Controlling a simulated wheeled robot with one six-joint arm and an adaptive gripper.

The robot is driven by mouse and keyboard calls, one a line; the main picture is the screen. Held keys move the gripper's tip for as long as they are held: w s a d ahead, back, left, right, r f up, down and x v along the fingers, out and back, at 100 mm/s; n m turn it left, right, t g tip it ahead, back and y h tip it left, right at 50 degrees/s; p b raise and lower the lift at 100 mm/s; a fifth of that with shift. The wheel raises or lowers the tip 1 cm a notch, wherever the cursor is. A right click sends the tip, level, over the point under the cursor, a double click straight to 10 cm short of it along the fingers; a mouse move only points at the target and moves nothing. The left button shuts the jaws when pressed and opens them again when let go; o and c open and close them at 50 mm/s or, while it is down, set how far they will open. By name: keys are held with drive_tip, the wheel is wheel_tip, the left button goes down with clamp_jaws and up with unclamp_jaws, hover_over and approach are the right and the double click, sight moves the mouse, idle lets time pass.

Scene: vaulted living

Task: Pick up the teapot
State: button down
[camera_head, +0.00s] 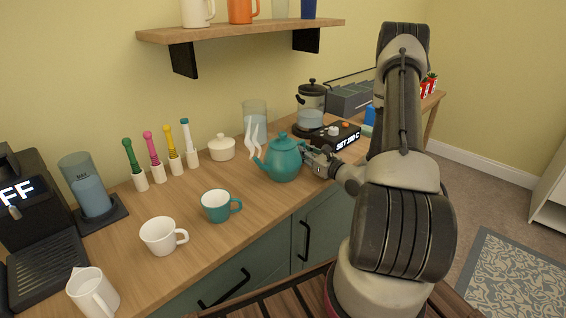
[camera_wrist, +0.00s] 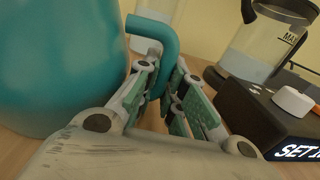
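The teal teapot (camera_head: 283,160) with its lid on stands upright on the wooden counter, its spout to the left with white steam rising near it. My gripper (camera_head: 318,158) is at its right side, at the handle. In the wrist view the teapot's body (camera_wrist: 60,65) fills the left side, and its curved handle (camera_wrist: 158,35) runs down between the fingers. My gripper (camera_wrist: 164,85) has its fingers close together on both sides of the handle and looks shut on it. The lower end of the handle is hidden by the fingers.
A teal mug (camera_head: 216,206), a white mug (camera_head: 160,236) and a white sugar bowl (camera_head: 221,148) stand to the left. A wooden shelf (camera_head: 240,30) hangs above.

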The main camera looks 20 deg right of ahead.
drive_tip(key=shift+r, duration=0.15)
idle(0.4)
wheel_tip(320, 180, up, 10)
drive_tip(key=shift+f, duration=0.1)
idle(0.4)
drive_tip(key=shift+a, duration=0.1)
idle(0.4)
